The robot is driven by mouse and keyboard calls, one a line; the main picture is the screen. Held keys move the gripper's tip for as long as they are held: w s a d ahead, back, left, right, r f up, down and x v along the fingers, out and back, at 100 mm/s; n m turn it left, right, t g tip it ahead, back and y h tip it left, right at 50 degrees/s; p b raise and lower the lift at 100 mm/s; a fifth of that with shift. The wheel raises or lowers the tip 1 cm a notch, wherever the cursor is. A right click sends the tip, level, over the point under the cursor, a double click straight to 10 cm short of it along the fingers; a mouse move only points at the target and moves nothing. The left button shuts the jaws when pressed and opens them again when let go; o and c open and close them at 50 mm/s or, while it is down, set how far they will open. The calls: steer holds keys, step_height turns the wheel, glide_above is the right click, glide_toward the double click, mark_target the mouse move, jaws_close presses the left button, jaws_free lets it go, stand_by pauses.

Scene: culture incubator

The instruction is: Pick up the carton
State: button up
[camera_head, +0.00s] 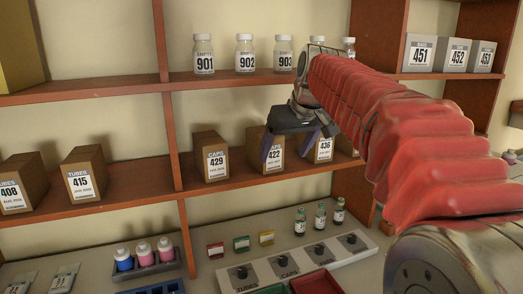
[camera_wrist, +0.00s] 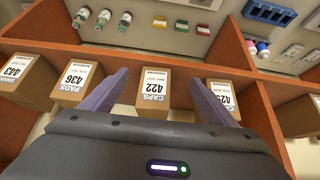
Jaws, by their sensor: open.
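Several brown cartons with white labels stand on the middle shelf.
White jars 901 (camera_head: 204,54), 902 (camera_head: 245,54) and 903 (camera_head: 284,54) stand on the upper shelf (camera_head: 120,90). Grey boxes (camera_head: 453,54) are at upper right. Small bottles (camera_head: 320,216), a labelled panel (camera_head: 285,268) and a bottle rack (camera_head: 147,262) are on the counter below.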

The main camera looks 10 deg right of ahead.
steer(key=shift+w, duration=0.15)
glide_above(275, 162)
steer(key=a, duration=0.1)
steer(key=shift+w, duration=0.35)
stand_by(0.6)
steer(key=shift+w+a, duration=0.15)
steer(key=shift+w, duration=0.55)
steer(key=shift+w+a, duration=0.15)
steer(key=shift+w, duration=0.5)
steer(key=shift+x, duration=1.6)
steer(key=shift+r, duration=0.1)
steer(key=c, duration=1.4)
